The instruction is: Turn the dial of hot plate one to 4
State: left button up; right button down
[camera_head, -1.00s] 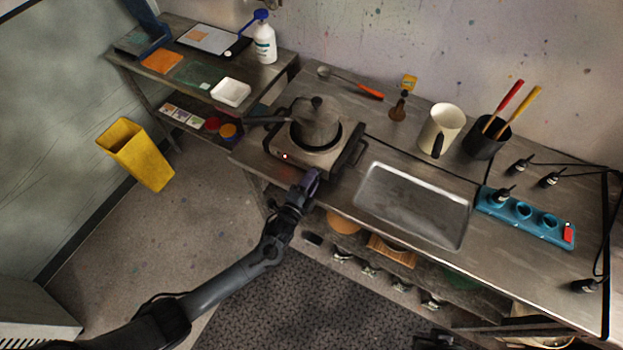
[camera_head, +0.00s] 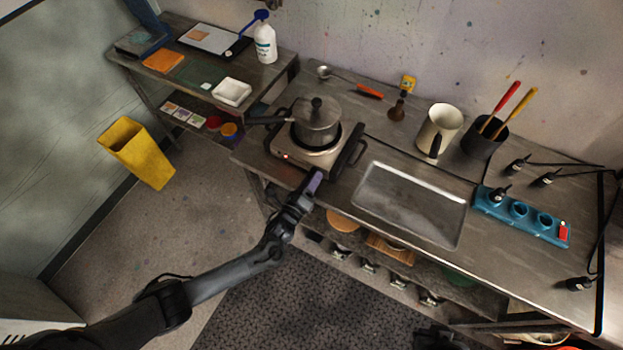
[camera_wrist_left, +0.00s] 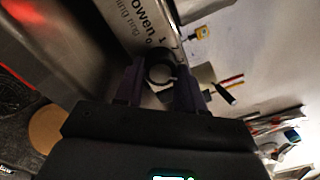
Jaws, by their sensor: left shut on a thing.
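The hot plate (camera_head: 279,157) stands on the steel bench with a lit red-orange lamp on its front and a lidded metal pot (camera_head: 316,122) on top. My left gripper (camera_head: 317,177) is at the right part of its front. In the left wrist view its two fingers (camera_wrist_left: 158,85) are shut on the dark round dial (camera_wrist_left: 160,68), beside a pale panel with printed lettering. The dial's pointer and setting cannot be read. A dark part at the bottom edge seems to be my right gripper (camera_head: 435,339); its jaws cannot be made out.
A steel tray (camera_head: 460,213) lies right of the hot plate. A cream jug (camera_head: 437,130), a black pot of brushes (camera_head: 483,137) and a blue holder (camera_head: 530,218) stand farther right. A yellow bin (camera_head: 140,155) is on the left.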

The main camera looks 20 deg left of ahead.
pick_arm(q)
jog(key=shift+m, duration=0.6)
pick_arm(e)
jog(key=shift+a+r, duration=0.1)
jog(key=shift+r, duration=0.05)
pick_arm(q)
jog(key=o, duration=1)
jog(key=shift+o, duration=0.2)
jog(key=shift+s, duration=0.15)
pick_arm(e)
jog(key=shift+r, duration=0.1)
